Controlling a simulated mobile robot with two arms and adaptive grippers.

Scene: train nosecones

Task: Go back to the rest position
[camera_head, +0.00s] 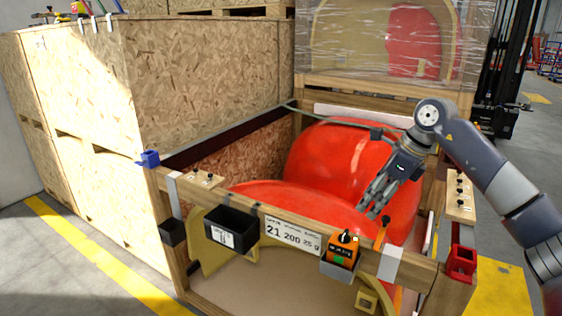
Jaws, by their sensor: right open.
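My right gripper (376,200) is over the open wooden crate (290,213), its arm coming in from the right. Its grey fingers point down and to the left, apart and with nothing between them. Behind and below the fingers are large glossy red nosecones (340,160) lying in the crate. I cannot tell whether the fingers touch the red surface. My left gripper is not in view.
A black bin (231,229) and an orange-black device (341,254) hang on the crate's front rail. Tall chipboard crates (205,75) stand at left, a wrapped crate (385,45) behind. A forklift mast (506,65) is at back right. Floor is open at left front.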

